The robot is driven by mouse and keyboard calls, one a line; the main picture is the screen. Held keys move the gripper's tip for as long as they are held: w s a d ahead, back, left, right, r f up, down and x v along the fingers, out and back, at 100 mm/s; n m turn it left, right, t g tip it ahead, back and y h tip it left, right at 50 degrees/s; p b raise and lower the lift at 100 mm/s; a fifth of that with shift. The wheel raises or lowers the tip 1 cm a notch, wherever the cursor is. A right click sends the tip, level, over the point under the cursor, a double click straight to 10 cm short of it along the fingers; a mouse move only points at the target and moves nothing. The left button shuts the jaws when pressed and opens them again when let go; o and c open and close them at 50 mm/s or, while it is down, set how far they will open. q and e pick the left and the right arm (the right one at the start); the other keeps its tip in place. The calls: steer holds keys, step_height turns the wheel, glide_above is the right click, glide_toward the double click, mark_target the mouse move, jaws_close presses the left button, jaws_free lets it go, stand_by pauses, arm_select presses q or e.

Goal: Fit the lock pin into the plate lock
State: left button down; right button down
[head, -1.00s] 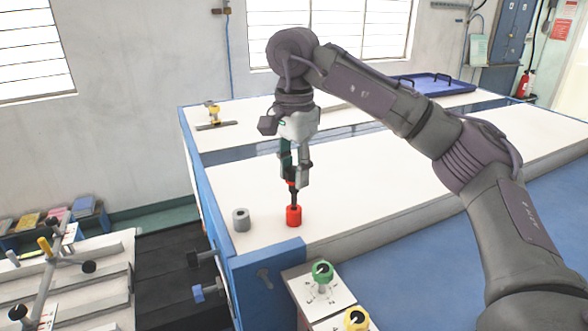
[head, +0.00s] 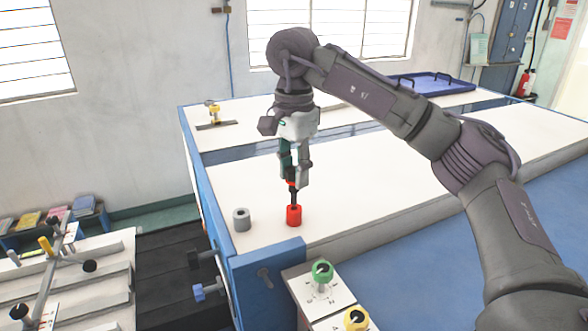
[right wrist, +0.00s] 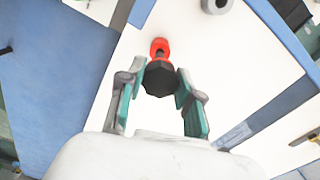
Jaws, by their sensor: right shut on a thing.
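My right gripper (head: 294,182) points down over the front left part of the white table top. It is shut on an upright piece with a black shaft and red parts, which I take for the lock pin (head: 294,197). A red cylinder (head: 294,216) is at its lower end, at the table top; I cannot tell whether it is part of the piece. In the right wrist view, the fingers (right wrist: 160,83) flank a black faceted head (right wrist: 160,79), with red (right wrist: 159,48) beyond it. I cannot tell for certain which thing is the plate lock. My left gripper is out of view.
A grey hollow cylinder (head: 241,219) stands left of the red one. A green knob (head: 322,271) and a yellow knob (head: 356,319) are on the front panel. A small yellow-topped fixture (head: 214,113) and a blue tray (head: 432,83) are at the back. The table's middle is clear.

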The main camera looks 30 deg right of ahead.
mark_target(294, 190)
steer(key=shift+f+b, duration=1.45)
steer(key=shift+f, duration=0.75)
steer(key=c, duration=0.7)
jaws_free()
steer(key=shift+r, duration=0.15)
step_height(294, 190, up, 12)
steer(key=shift+f, duration=0.1)
steer(key=shift+f, duration=0.1)
